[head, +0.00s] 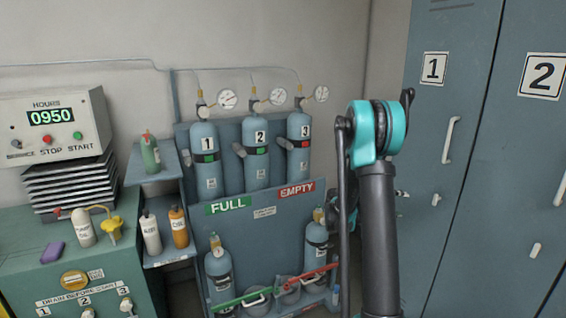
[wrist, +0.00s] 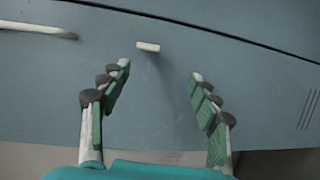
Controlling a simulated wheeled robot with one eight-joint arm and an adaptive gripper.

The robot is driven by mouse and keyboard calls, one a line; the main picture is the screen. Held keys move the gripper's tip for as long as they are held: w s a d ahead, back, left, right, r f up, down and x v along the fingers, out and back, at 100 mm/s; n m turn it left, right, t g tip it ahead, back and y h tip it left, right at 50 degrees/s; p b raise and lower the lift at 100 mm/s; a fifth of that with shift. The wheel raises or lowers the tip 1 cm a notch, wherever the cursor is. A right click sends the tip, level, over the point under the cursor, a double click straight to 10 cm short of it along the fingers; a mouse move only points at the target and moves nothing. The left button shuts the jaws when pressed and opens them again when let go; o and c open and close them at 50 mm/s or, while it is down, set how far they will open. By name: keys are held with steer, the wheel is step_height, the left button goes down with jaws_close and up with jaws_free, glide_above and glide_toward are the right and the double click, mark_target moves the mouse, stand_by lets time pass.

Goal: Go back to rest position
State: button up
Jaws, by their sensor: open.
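My gripper (wrist: 158,75) is open and empty in the wrist view, its two green-padded fingers spread apart. Beyond the fingers is a blue-grey locker door (wrist: 240,70) with a small white latch (wrist: 148,46) and a long handle (wrist: 40,30); nothing lies between the fingers. In the head view my arm rises in front of the lockers at centre right, and its teal joint hides part of the wall. The gripper itself is mostly hidden behind the arm in the head view.
Lockers 1 (head: 425,130) and 2 (head: 535,150) stand shut at right. At left are a green cabinet (head: 110,270), a control box reading 0950 (head: 50,120) and a shelf with bottles (head: 150,232).

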steer(key=s+a+f+t+y, duration=0.1)
steer(key=s+a+f+y, duration=0.2)
steer(key=s+a, duration=0.6)
steer(key=s+a+f+t+y, duration=0.1)
steer(key=s+a+f+y, duration=0.3)
steer(key=s+a+y, duration=0.4)
steer(key=s+a+f+t+y, duration=0.1)
steer(key=s+a+f+y, duration=0.3)
steer(key=s+a, duration=0.6)
steer(key=shift+s+a+t+y, duration=0.3)
steer(key=shift+s+a+y, duration=0.05)
steer(key=shift+a+y, duration=0.5)
